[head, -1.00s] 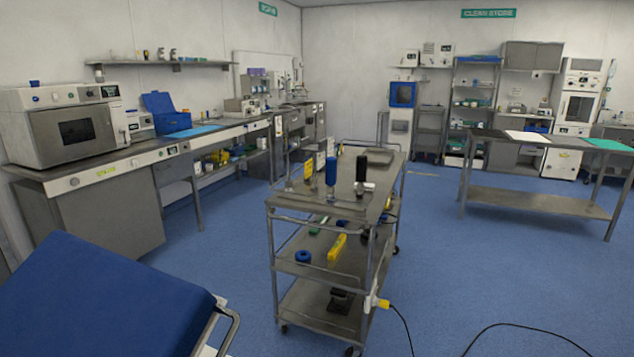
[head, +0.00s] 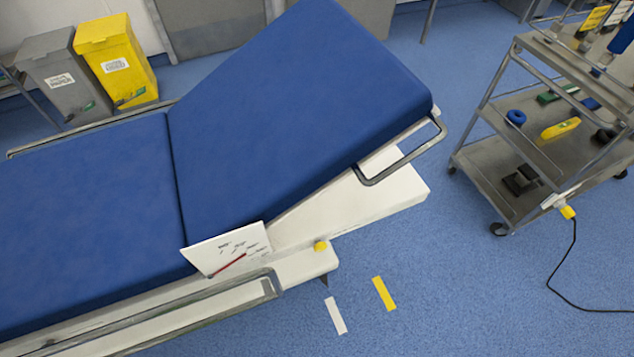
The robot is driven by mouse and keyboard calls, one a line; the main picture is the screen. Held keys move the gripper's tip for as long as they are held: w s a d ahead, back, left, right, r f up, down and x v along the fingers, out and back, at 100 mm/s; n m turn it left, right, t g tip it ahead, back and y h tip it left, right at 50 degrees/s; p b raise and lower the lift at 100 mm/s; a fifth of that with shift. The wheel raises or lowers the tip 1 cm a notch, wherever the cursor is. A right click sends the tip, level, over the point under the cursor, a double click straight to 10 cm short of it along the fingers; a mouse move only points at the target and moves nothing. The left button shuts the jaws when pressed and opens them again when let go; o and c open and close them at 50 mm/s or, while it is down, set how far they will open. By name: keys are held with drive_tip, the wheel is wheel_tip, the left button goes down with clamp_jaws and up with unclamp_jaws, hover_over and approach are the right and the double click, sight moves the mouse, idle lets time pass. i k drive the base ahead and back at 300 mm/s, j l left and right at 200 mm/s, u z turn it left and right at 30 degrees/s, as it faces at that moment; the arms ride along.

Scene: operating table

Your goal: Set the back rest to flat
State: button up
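The operating table's blue back rest (head: 290,90) is in the middle of the head view. It is tilted up, its far end raised toward the upper right, at an angle to the flat blue section (head: 90,215) at left. A metal loop handle (head: 405,160) is fixed at the raised end. A white angle plate (head: 228,249) with markings and a red pointer (head: 228,265) sits at the hinge side. A small yellow knob (head: 320,246) is on the white frame below the back rest. My gripper is not in view.
A steel trolley (head: 510,155) with tools stands at right, a black cable (head: 568,265) trailing from it over the floor. A grey bin (head: 62,75) and a yellow bin (head: 117,62) stand behind the table. White and yellow floor strips (head: 384,294) lie on clear blue floor in front.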

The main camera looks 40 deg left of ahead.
sight(314, 97)
drive_tip(key=i+l+u, duration=0.1)
drive_tip(key=l, duration=0.2)
drive_tip(key=i+l+u, duration=0.1)
drive_tip(key=l, duration=0.2)
drive_tip(key=u, duration=1.35)
drive_tip(key=i+l, duration=0.05)
